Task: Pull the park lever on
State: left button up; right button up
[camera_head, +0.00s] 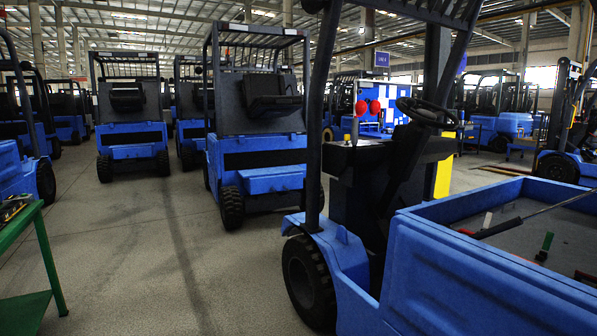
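The nearest blue forklift (345,262) stands at the right, with a black steering wheel (427,113) above its dark console. A small yellow-topped part (347,138) stands up at the console's left edge. Two round red shapes (367,107) show just above it; I cannot tell whether they are lever knobs or lamps behind. No part is clearly recognisable as the park lever. Neither of my grippers is in view.
An open blue bay (470,290) at front right holds a long rod with a dark grip (497,229) and a green-handled item (545,246). A green table (22,312) stands at the left edge. More blue forklifts (258,150) stand behind. The floor at left centre is clear.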

aim_at(356, 127)
jog(key=i+j+z, duration=0.6)
jog(key=i+j, duration=0.1)
